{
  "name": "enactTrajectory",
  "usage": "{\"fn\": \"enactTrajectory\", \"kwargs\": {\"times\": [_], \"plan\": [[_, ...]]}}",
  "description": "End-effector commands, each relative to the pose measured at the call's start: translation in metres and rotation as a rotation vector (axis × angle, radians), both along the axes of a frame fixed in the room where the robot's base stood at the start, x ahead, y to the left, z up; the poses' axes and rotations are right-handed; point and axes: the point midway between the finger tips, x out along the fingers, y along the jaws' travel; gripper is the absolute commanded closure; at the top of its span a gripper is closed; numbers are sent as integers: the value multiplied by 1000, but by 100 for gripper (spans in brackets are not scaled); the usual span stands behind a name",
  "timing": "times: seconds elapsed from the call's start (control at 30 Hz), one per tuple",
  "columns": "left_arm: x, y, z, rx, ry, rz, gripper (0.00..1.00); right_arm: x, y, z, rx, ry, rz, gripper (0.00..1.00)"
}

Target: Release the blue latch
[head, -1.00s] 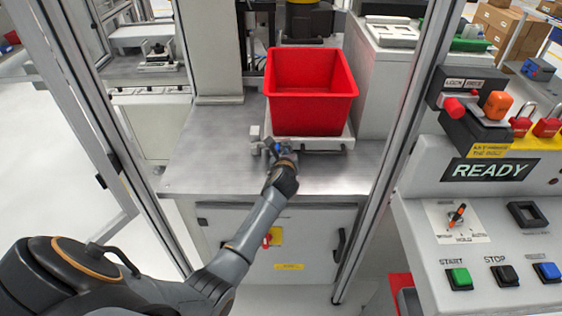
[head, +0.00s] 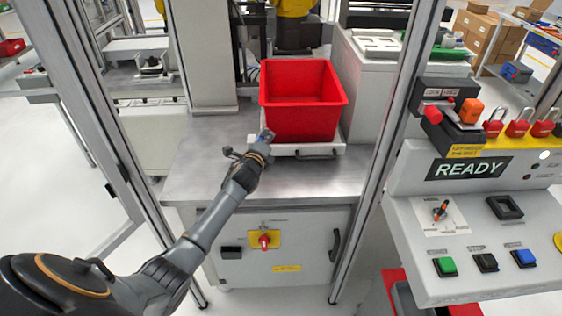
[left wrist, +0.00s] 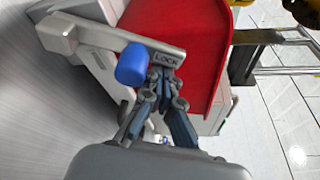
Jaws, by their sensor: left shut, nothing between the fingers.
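The blue latch knob (left wrist: 131,63) sits on a grey lever arm (left wrist: 105,33) marked LOCK in the left wrist view. The lever is at the left front of the white fixture (head: 312,150) under the red bin (head: 302,95). My left gripper (head: 262,142) is at that corner in the head view. In the left wrist view its shut, empty fingers (left wrist: 160,82) point at the LOCK label, just right of the blue knob. I cannot tell whether they touch the lever. In the head view the gripper largely hides the latch. My right gripper is not in view.
The fixture stands on a metal table (head: 200,180) inside a framed opening, with a frame post (head: 375,165) on the right. A control panel (head: 455,220) with a READY display is beyond that post. The table left of my gripper is clear.

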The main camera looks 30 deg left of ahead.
Motion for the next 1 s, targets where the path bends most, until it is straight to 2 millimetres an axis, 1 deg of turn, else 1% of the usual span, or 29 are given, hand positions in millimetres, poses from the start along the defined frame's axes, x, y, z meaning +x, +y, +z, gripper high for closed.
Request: {"fn": "enactTrajectory", "kwargs": {"times": [0.1,0.2,0.5,0.7,1.0], "plan": [[-5,9,4,-90,-56,1,100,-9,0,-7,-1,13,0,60],[-9,15,7,-163,-100,2,100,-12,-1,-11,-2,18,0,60],[-19,31,14,-332,-203,1,100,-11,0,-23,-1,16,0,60],[-22,36,17,-392,-240,0,100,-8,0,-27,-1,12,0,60],[-24,40,18,-421,-257,2,100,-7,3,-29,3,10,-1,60]]}}
